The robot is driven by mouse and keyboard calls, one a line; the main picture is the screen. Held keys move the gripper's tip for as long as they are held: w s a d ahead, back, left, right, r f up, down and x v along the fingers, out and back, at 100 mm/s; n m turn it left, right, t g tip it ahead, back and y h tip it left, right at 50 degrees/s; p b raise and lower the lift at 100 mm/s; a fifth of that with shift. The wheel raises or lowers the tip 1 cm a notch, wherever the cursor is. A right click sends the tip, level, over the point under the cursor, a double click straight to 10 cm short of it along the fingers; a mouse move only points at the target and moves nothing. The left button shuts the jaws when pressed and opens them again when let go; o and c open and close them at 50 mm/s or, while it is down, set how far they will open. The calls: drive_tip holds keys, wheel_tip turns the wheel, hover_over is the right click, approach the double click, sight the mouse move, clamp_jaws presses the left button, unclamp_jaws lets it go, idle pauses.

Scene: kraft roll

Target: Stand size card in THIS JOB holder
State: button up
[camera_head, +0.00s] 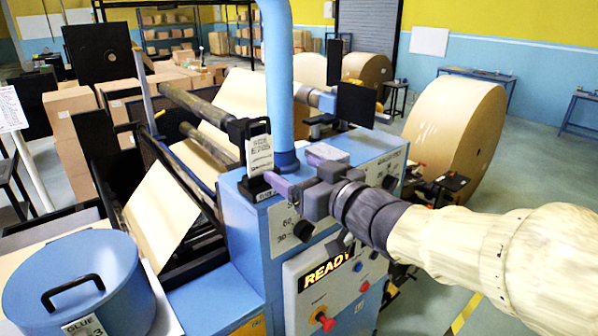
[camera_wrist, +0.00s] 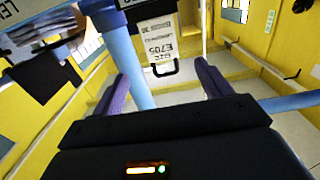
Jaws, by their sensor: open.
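The size card (camera_head: 259,153), white with dark print reading E705 and a black loop handle on top, stands upright in the head view. Its foot is at a black holder (camera_head: 256,188) with a small white label on the blue machine top; I cannot read that label. The card also shows upside down in the wrist view (camera_wrist: 157,42). My gripper (camera_head: 288,164) is open, its purple fingers apart and empty to the right of the card. In the wrist view the card's handle lies between and beyond my fingertips (camera_wrist: 161,70). I cannot tell which holder is THIS JOB.
A blue column (camera_head: 280,80) rises just behind the card and gripper. A panel reading READY (camera_head: 327,272) is on the machine's front. A blue glue pot (camera_head: 78,285) stands at lower left. Rollers with kraft paper lie left, and a large kraft roll (camera_head: 455,135) stands right.

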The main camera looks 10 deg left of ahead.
drive_tip(key=shift+s, duration=0.15)
drive_tip(key=w+d+f+m+h, duration=0.3)
drive_tip(key=d+f+m+h, duration=0.3)
drive_tip(key=d+f+h, duration=0.75)
drive_tip(key=s+d+f+m+g, duration=0.2)
drive_tip(key=s+d+f+g, duration=0.2)
drive_tip(key=s+f, duration=0.3)
drive_tip(key=s+d+f+m+g, duration=0.1)
drive_tip(key=s+d+f+g, duration=0.4)
drive_tip(key=s+d+f, duration=0.2)
wheel_tip(320, 180, down, 3)
drive_tip(key=shift+s+r+m, duration=0.15)
drive_tip(key=shift+s+m, duration=0.25)
drive_tip(key=shift+s, duration=0.25)
